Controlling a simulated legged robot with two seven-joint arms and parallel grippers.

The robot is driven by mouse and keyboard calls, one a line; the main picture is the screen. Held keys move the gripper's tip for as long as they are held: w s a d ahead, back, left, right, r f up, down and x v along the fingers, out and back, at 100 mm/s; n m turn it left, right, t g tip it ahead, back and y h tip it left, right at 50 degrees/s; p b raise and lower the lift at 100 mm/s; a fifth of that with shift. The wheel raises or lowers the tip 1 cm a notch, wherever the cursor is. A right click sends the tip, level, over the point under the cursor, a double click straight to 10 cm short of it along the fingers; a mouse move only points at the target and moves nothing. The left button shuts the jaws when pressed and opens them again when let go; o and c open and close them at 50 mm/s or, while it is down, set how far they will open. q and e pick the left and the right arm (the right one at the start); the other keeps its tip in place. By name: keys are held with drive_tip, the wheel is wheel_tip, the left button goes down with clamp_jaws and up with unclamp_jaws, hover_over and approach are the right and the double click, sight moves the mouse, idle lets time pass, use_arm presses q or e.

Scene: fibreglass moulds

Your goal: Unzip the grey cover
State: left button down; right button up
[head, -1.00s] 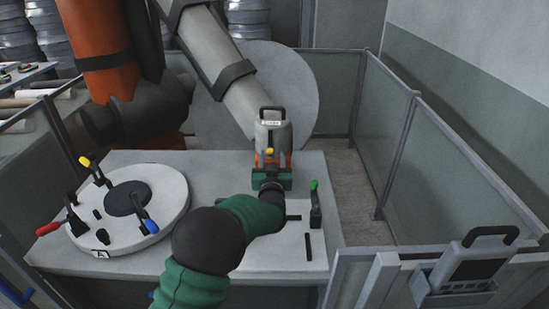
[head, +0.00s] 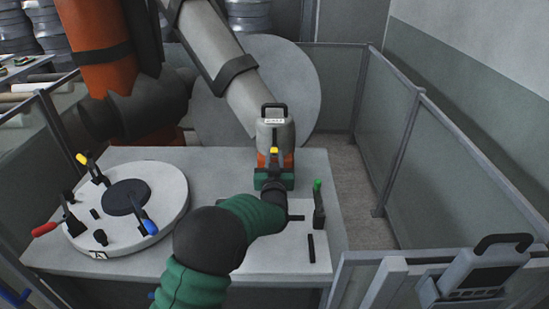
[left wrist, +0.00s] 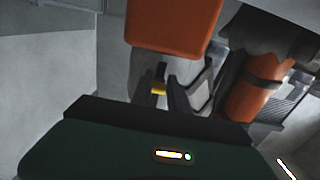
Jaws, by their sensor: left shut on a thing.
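A long grey cover (head: 226,72) with dark straps wraps the big orange robot's arm, which slopes down to the table. My left gripper (head: 273,158) is in front of this end, shut on a small yellow tab. The yellow tab (left wrist: 158,88) shows between the dark fingers (left wrist: 166,98) in the left wrist view, below an orange block (left wrist: 170,25). No zip line can be made out. My right gripper is not in view.
A white table (head: 235,160) stands below, with a round white mould (head: 172,222) and coloured clamps at its left. A green-tipped clamp (head: 318,205) stands at the right. Fence panels (head: 460,170) close off the right. A handled grey device (head: 485,270) hangs on the front fence.

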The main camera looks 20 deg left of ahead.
sight(276, 128)
use_arm(q)
drive_tip(key=shift+d, duration=0.35)
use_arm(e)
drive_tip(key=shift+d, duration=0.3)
use_arm(q)
drive_tip(key=shift+a, duration=0.15)
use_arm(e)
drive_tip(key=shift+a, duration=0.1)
